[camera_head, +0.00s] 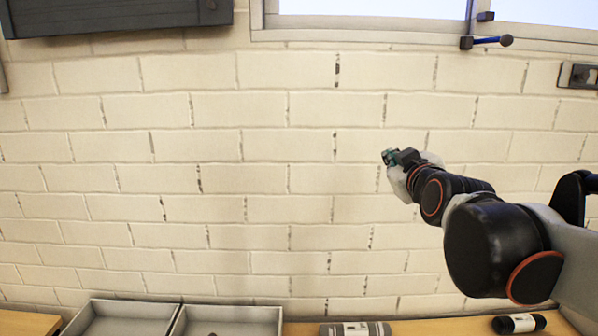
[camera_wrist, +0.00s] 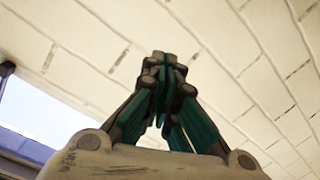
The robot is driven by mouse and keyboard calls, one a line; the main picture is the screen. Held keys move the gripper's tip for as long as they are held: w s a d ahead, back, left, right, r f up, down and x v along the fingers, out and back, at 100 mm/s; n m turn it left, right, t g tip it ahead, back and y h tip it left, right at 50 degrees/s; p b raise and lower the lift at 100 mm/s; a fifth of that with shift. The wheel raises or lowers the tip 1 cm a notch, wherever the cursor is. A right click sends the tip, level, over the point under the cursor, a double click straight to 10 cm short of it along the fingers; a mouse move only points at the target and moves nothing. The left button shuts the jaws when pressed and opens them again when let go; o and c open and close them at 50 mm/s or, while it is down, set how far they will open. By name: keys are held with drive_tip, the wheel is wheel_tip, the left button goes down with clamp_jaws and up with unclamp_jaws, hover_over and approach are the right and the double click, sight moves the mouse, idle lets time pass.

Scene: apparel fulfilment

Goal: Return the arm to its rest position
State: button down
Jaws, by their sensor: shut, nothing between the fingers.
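My gripper (camera_head: 390,156) is at the end of my raised arm, right of the middle in the head view. It is in front of the white brick wall, well above the table. In the wrist view my gripper (camera_wrist: 163,62) shows its green and dark fingers with the tips together. The fingers are shut and nothing is between them. My arm comes in from the right edge of the head view, bent at black joints with orange rings.
A wooden table (camera_head: 420,327) runs along the bottom. Two grey trays (camera_head: 178,318), a grey cylinder (camera_head: 354,331) and a black cylinder with a white label (camera_head: 519,324) are on it. A window (camera_head: 372,8) and a dark wall unit (camera_head: 117,17) are above. The wall's left part is unobstructed.

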drive_tip(key=s+f+m+g+b, duration=0.3)
drive_tip(key=s+f+g+b, duration=0.1)
drive_tip(key=s+f, duration=0.9)
drive_tip(key=s+f+m+g+b, duration=0.2)
drive_tip(key=s+f+g+b, duration=0.2)
drive_tip(key=s+f, duration=0.9)
wheel_tip(320, 180, down, 8)
drive_tip(key=shift+s+r+m+g, duration=0.25)
drive_tip(key=shift+m+g, duration=0.15)
drive_tip(key=shift+g, duration=0.5)
drive_tip(key=c, duration=2.4)
unclamp_jaws()
